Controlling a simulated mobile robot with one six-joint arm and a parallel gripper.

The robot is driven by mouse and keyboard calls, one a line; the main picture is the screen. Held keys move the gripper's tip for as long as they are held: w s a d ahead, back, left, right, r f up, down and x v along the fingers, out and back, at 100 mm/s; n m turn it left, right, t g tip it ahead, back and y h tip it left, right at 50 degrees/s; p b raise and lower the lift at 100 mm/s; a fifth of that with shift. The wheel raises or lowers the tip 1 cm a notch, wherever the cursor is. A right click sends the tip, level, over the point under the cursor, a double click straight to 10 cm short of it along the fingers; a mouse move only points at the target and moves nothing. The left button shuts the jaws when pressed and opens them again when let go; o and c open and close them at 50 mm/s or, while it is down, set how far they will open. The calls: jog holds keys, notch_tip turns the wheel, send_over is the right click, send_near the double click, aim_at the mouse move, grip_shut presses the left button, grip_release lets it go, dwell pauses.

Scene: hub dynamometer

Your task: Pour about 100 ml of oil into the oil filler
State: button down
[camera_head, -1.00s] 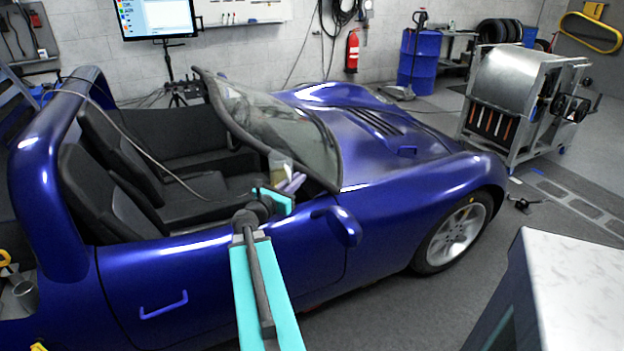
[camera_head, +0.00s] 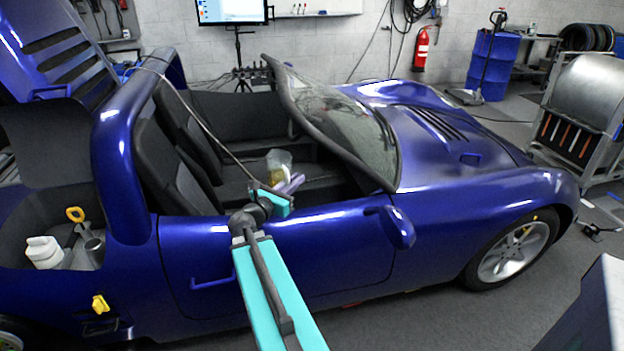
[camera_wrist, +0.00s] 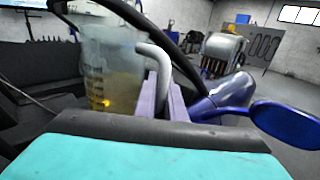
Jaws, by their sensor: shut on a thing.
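My gripper (camera_head: 291,184) is shut on the handle of a clear jug (camera_head: 279,160) and holds it over the door side of the blue car's open cabin. In the wrist view the lavender fingers (camera_wrist: 163,95) close around the jug's pale handle (camera_wrist: 156,62). The jug (camera_wrist: 108,60) looks upright and has yellowish oil in its lower part and a printed scale. The jug is well away from this bay.
The blue car (camera_head: 330,248) fills the middle, its slatted rear cover (camera_head: 60,50) raised. A white container (camera_head: 43,252) sits in the rear bay. The windscreen frame (camera_head: 325,125) and mirror (camera_head: 398,226) are right of my gripper. A grey cabinet edge (camera_head: 600,300) is at lower right.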

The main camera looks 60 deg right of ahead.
jog(key=w+a+f+n+t, duration=0.1)
jog(key=w+a+t, duration=0.1)
jog(key=w+a, duration=0.45)
jog(key=w+a+n+t+y, duration=0.1)
jog(key=w+a, duration=0.2)
jog(key=a, duration=0.7)
jog(key=w+a+f+n+t, duration=0.1)
jog(key=w+a+t, duration=0.1)
jog(key=w+a, duration=0.45)
jog(key=a+f+n+t+y, duration=0.1)
jog(key=a+n+t, duration=0.3)
jog(key=a, duration=2.6)
jog(key=shift+w+a+t+y, duration=0.25)
jog(key=shift+t+y, duration=0.25)
jog(key=shift+y, duration=0.4)
